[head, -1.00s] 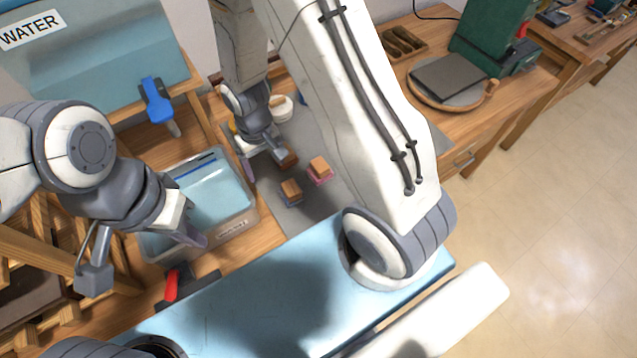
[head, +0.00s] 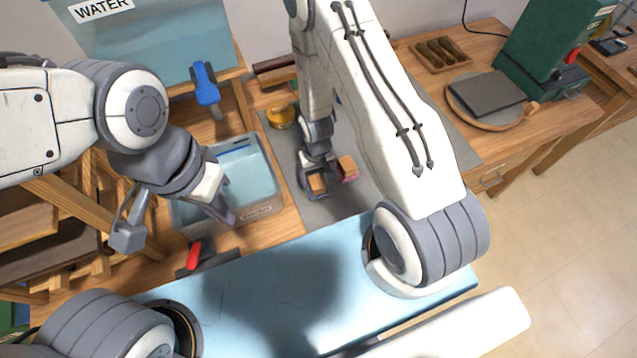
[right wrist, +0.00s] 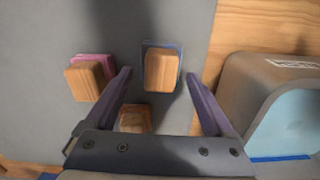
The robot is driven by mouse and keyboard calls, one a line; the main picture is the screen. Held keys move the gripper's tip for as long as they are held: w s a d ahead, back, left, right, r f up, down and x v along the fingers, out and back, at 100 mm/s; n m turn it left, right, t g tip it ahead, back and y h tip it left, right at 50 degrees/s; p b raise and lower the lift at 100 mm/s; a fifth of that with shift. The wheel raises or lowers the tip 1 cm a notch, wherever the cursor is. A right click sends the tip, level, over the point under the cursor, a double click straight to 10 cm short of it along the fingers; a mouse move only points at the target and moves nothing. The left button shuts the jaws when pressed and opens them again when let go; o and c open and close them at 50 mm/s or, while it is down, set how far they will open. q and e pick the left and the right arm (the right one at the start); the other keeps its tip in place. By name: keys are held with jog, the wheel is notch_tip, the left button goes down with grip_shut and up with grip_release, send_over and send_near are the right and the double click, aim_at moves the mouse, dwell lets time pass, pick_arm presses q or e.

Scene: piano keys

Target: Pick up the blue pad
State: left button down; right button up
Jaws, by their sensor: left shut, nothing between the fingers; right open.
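The blue pad (right wrist: 178,47) is a thin blue layer under a wooden block (right wrist: 161,72) on the grey mat. In the right wrist view this block lies between the fingers of my open right gripper (right wrist: 158,80), apart from both. In the head view the right gripper (head: 315,182) is low over the mat around the blue pad (head: 318,197). A pink pad (right wrist: 90,58) with its own wooden block is just outside one finger. Another wooden block (right wrist: 135,119) is nearer the gripper's base, partly hidden. My left gripper (head: 222,208) is shut and empty over the water tub.
The clear tub (head: 262,210) of water stands left of the mat (head: 345,206). A yellow round container (head: 281,116) is at the back. A red-handled tool (head: 193,256) lies in front of the tub.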

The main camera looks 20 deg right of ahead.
aim_at(316, 182)
jog(key=shift+f+p, duration=0.4)
jog(key=shift+f, duration=1.15)
jog(key=c, duration=1.1)
jog(key=shift+o, duration=0.2)
jog(key=shift+r, duration=0.15)
